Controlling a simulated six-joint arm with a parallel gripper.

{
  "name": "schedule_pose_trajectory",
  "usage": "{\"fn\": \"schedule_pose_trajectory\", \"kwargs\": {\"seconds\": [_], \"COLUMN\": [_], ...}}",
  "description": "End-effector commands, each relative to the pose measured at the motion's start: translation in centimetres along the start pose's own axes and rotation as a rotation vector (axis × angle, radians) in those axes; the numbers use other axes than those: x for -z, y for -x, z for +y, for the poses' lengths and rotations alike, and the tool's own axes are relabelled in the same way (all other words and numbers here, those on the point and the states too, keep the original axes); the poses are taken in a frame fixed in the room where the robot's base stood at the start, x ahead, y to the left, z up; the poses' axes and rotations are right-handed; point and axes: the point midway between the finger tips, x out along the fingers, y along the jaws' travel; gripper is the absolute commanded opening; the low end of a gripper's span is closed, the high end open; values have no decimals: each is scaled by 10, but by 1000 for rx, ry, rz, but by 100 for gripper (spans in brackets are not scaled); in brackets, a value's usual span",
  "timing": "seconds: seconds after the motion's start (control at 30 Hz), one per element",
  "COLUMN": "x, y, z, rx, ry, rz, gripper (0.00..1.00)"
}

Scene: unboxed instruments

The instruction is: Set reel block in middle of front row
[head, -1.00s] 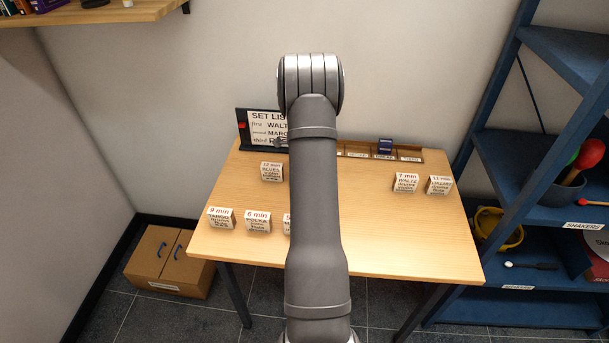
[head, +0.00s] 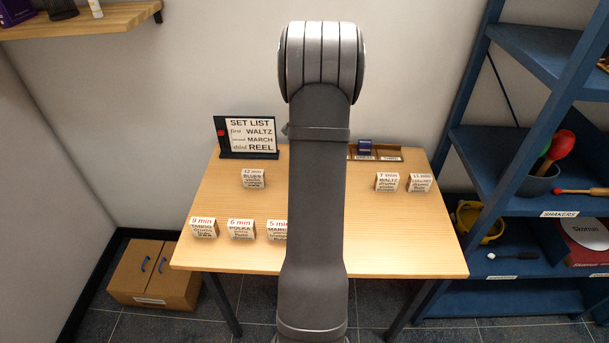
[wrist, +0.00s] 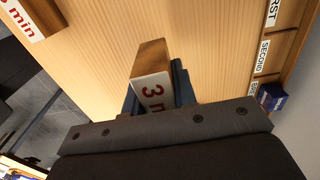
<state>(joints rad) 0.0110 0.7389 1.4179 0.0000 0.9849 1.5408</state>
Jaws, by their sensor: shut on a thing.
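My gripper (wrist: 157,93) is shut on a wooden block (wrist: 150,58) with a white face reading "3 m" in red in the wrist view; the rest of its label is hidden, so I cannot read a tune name. The block is over the wooden table (head: 225,200); I cannot tell its height. In the head view my arm hides gripper and block. Blocks labelled 9 min (head: 204,228), 6 min (head: 240,230) and 5 min (head: 277,230) stand in a line near the table's front left. My arm covers the part right of them.
A 12 min block (head: 253,178) stands behind at left; 7 min (head: 387,182) and 11 min (head: 419,183) blocks stand at right. A set list stand (head: 248,137) and a slotted tray (head: 390,155) holding a blue block (head: 364,147) are at the back. The front right table is clear.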

Motion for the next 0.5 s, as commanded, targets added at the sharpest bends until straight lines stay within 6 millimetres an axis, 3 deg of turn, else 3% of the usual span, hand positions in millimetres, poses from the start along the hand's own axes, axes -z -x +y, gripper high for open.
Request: {"fn": "schedule_pose_trajectory", "kwargs": {"seconds": [0.17,0.27,0.5], "x": [26,46,87], "y": [8,10,12], "z": [27,58,152], "rx": [1,0,0], "ry": [-6,-10,-19], "rz": [0,0,0], "gripper": [2,2,2]}}
